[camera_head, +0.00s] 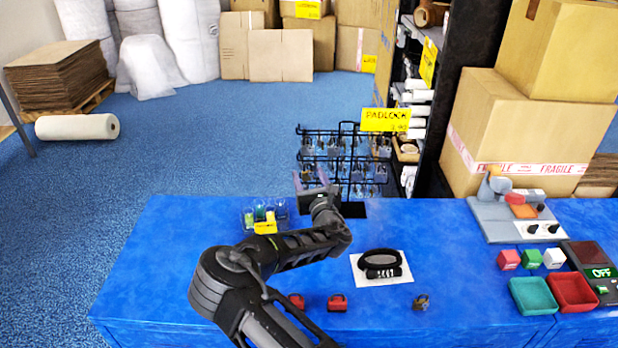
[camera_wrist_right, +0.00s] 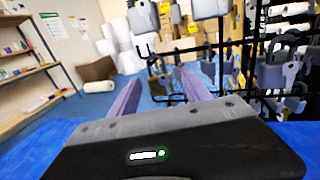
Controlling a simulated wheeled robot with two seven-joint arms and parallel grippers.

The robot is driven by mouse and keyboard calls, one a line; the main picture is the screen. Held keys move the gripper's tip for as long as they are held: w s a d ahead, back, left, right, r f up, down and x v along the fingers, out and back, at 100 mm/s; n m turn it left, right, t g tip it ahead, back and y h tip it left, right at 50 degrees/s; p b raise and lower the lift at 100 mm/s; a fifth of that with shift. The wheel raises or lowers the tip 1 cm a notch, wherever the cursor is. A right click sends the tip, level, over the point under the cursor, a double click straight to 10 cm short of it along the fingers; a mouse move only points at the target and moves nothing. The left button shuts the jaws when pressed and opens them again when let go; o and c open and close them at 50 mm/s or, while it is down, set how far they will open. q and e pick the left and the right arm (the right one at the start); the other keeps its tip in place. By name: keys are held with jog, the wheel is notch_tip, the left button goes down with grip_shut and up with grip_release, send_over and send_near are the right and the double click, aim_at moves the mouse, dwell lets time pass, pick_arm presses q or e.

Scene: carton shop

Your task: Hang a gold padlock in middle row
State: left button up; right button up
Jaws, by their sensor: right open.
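A black wire rack (camera_head: 343,127) with rows of hooks stands at the table's back edge and carries several mostly grey padlocks (camera_head: 334,148). Grey padlocks (camera_wrist_right: 272,75) also hang close by in the right wrist view. My right gripper (camera_head: 312,181) is open in front of the rack's lower left part. In the right wrist view its purple fingers (camera_wrist_right: 158,82) are apart, with no padlock seen held between them. A small brownish padlock (camera_head: 421,302) lies on the blue table; I cannot tell whether it is gold. My left gripper is not in view.
Two red padlocks (camera_head: 337,303) lie near the blue table's front (camera_head: 160,290). A clear tray (camera_head: 248,216) stands left of the rack. A black strap-like item (camera_head: 380,262) lies on a white card. Coloured blocks and trays (camera_head: 533,295) fill the right side.

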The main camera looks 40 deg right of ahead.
jog(key=b+v, duration=0.1)
jog(key=v, duration=0.7)
dwell(0.6)
